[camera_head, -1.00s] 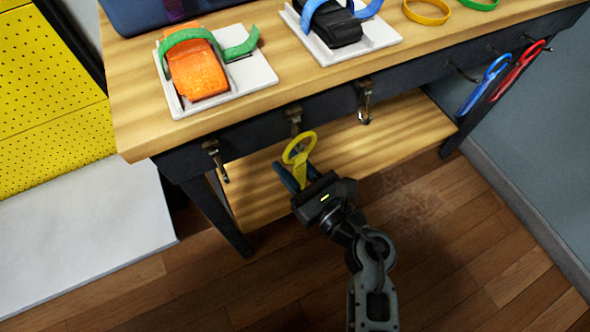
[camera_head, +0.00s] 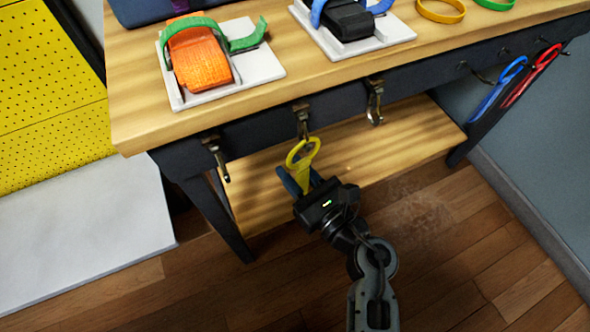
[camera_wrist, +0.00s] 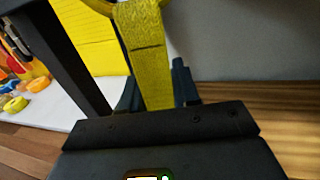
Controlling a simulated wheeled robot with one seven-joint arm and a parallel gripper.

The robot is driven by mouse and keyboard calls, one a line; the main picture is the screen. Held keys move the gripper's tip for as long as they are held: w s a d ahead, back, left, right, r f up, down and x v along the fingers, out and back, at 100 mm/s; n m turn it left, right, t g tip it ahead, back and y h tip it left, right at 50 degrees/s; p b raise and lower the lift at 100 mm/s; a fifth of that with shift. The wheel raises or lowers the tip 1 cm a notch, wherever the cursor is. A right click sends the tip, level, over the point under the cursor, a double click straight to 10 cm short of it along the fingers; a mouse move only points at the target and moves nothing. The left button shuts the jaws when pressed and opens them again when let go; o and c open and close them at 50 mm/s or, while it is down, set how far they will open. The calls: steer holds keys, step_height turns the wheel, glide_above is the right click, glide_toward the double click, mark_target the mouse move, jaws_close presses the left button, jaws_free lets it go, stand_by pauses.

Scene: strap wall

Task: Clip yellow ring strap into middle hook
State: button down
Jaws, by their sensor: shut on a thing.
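The yellow ring strap (camera_head: 304,170) stands up from my gripper, its ring (camera_head: 303,153) at the top. My gripper (camera_head: 299,184) is shut on the strap below the ring. The middle hook (camera_head: 302,116) hangs from the dark front rail of the bench, and its lower end overlaps the ring's top edge in the head view. I cannot tell whether the hook passes through the ring. In the wrist view the yellow strap (camera_wrist: 148,55) rises between the fingers (camera_wrist: 156,92); the ring is mostly cut off at the top and the middle hook is not recognisable.
The left hook (camera_head: 215,157) and right hook (camera_head: 375,102) flank the middle one. A lower wooden shelf (camera_head: 400,130) lies behind my gripper. Blue (camera_head: 500,86) and red (camera_head: 532,74) straps hang at the right. Floor in front is clear.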

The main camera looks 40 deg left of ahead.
stand_by(0.4)
steer(key=c, duration=0.8)
jaws_free()
steer(key=shift+o, duration=0.2)
steer(key=shift+d, duration=0.1)
steer(key=shift+s+d+p, duration=0.1)
steer(key=shift+s+d, duration=0.15)
steer(key=shift+d, duration=1)
steer(key=shift+s+d+p, duration=0.15)
steer(key=shift+s+d, duration=0.05)
steer(key=shift+d, duration=1.05)
steer(key=shift+s+d+p, duration=0.1)
steer(key=shift+s+d, duration=0.15)
steer(key=shift+d, duration=1)
steer(key=shift+d, duration=0.1)
